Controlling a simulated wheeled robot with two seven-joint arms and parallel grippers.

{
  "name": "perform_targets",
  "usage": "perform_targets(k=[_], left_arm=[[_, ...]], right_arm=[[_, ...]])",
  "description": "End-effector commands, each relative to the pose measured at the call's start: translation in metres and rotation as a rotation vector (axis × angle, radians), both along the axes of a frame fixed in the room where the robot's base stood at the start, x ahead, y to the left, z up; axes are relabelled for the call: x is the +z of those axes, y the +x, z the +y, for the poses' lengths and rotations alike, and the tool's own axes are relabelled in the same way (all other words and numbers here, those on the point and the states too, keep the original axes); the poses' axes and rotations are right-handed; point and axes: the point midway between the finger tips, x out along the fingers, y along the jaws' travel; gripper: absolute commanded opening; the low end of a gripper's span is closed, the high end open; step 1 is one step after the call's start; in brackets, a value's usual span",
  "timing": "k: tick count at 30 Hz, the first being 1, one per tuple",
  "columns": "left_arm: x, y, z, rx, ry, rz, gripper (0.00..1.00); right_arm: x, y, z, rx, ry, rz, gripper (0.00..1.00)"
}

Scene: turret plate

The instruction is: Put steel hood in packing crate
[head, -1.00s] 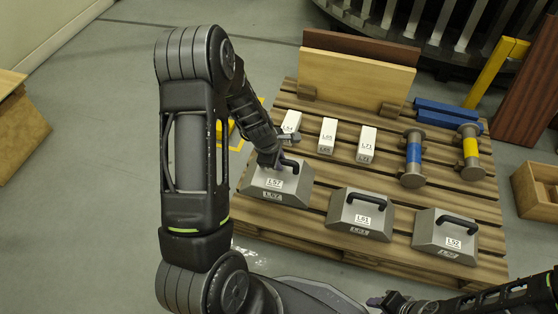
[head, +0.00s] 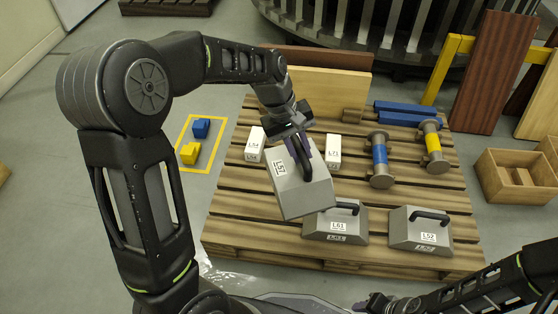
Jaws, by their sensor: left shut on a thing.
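My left gripper (head: 298,140) is shut on the black handle of a steel hood (head: 303,193) labelled L57. Two more steel hoods, L61 (head: 322,227) and L52 (head: 408,236), sit on the pallet's front part, each with a black handle. An open wooden crate (head: 490,187) with a divider stands on the floor right of the pallet. My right gripper (head: 374,302) is low at the bottom edge, small and dark; its jaws are unclear.
The slatted pallet (head: 235,222) also bears white blocks (head: 334,152), a blue spool (head: 379,158), a yellow spool (head: 432,147), blue bars (head: 405,114) and upright boards (head: 330,92). A yellow floor frame (head: 186,168) holds small blue and yellow blocks. Brown boards (head: 492,75) lean behind the crate.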

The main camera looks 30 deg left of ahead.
Motion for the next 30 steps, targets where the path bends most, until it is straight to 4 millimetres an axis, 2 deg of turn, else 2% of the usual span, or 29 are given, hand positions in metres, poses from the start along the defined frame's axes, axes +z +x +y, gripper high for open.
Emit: perform_targets(k=[1,6,20,26,30], left_arm=[[0.016,-0.003,-0.006,-0.067,-0.001,-0.009,0.0],[0.038,-0.016,-0.013,-0.199,-0.001,-0.003,0.0],[0.042,-0.017,-0.014,-0.212,-0.001,0.0,0.0],[0.058,-0.016,-0.014,-0.223,-0.001,0.0,0.0],[0.08,-0.014,-0.014,-0.244,0.001,0.001,0.0]], right_arm=[[0.0,0.0,0.0,0.0,0.0,0.0,0.36],[0.0,0.0,0.0,0.0,0.0,0.0,0.36],[0.003,0.0,0.0,0.0,0.0,0.0,0.36],[0.02,-0.001,0.0,0.001,0.001,0.003,0.36],[0.043,-0.002,0.001,0.003,0.0,0.005,0.36]])
